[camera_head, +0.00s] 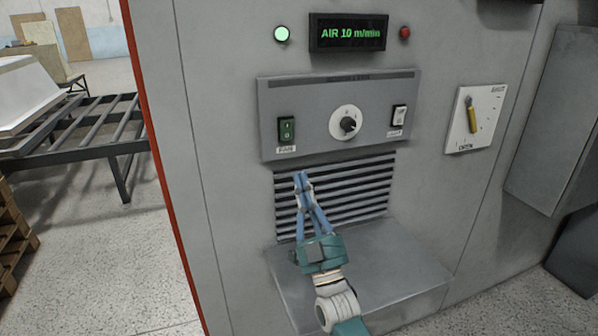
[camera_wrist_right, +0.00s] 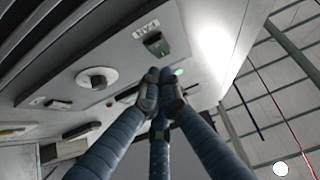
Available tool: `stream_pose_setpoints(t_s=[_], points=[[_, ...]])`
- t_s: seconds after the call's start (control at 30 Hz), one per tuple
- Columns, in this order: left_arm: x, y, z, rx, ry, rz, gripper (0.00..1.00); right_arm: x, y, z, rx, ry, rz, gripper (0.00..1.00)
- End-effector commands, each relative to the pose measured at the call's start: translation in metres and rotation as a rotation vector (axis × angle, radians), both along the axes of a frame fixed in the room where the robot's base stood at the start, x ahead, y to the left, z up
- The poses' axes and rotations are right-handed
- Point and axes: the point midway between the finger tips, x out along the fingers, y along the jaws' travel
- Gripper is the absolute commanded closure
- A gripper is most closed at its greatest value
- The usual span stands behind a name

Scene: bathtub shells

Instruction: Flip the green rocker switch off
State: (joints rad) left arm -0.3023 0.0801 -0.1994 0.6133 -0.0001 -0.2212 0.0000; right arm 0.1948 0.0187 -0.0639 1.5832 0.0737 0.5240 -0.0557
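The green rocker switch (camera_head: 286,129) sits at the left of a grey control panel (camera_head: 372,99), above a small white label. It also shows in the right wrist view (camera_wrist_right: 156,43), beyond and above the fingertips. My right gripper (camera_head: 301,178), with blue fingers and a teal body, points up in front of the vent slats, just below the switch and panel. Its fingertips are together in the right wrist view (camera_wrist_right: 159,86), with nothing seen between them. They look apart from the switch. My left gripper is not in view.
A black knob (camera_head: 347,124) and a white rocker switch (camera_head: 399,116) share the panel. Above are a lit green lamp (camera_head: 282,34), a display (camera_head: 348,33) and a red lamp (camera_head: 405,32). A yellow lever (camera_head: 471,115) is at right. A sloped metal ledge (camera_head: 385,277) juts out below.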

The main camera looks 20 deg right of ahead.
Motion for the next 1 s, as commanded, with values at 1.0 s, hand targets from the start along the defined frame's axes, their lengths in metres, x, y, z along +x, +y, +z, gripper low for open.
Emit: stream_pose_setpoints(t_s=[1.0], points=[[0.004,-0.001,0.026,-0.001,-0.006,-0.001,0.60,-0.021,-0.001,0.010,0.000,-0.002,0.000,1.00]])
